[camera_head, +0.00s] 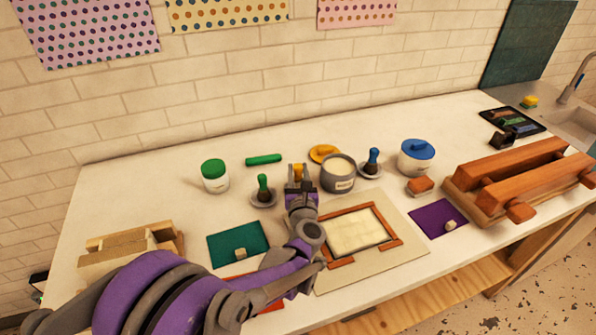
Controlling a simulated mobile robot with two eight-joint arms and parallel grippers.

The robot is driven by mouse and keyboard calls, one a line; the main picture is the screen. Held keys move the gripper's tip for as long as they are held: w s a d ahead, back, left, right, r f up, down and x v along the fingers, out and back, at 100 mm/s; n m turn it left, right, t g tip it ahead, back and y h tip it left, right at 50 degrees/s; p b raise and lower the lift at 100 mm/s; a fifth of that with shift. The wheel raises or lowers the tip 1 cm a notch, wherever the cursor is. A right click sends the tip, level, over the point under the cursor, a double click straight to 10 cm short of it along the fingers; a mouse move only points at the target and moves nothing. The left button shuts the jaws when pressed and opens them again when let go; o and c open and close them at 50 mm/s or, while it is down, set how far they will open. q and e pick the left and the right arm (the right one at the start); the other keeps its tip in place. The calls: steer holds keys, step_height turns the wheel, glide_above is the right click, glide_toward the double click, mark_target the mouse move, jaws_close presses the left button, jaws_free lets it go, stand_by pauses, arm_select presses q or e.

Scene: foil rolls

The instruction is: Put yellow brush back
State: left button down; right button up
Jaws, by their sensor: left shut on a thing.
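My left gripper (299,181) reaches over the middle of the white table and is shut on the yellow brush (298,169). Only a small yellow part of the brush shows above the fingers; its lower end is hidden. The gripper is just left of an open grey pot (338,175). A yellow lid (322,153) lies behind the pot. A green brush (263,184) stands upright in a small grey holder to the left. A blue brush (373,158) stands in a similar holder to the right of the pot. My right gripper is out of view.
A framed panel (373,209) lies in front, between green (229,250) and purple (428,220) mats. A wooden roller press (483,210) fills the right.

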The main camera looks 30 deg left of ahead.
arm_select(q)
steer(key=shift+f+b, duration=0.3)
steer(key=shift+f, duration=0.15)
stand_by(0.4)
jaws_free()
stand_by(0.4)
stand_by(0.5)
steer(key=shift+r+p, duration=3.2)
steer(key=shift+r, duration=1.35)
steer(key=shift+f, duration=0.1)
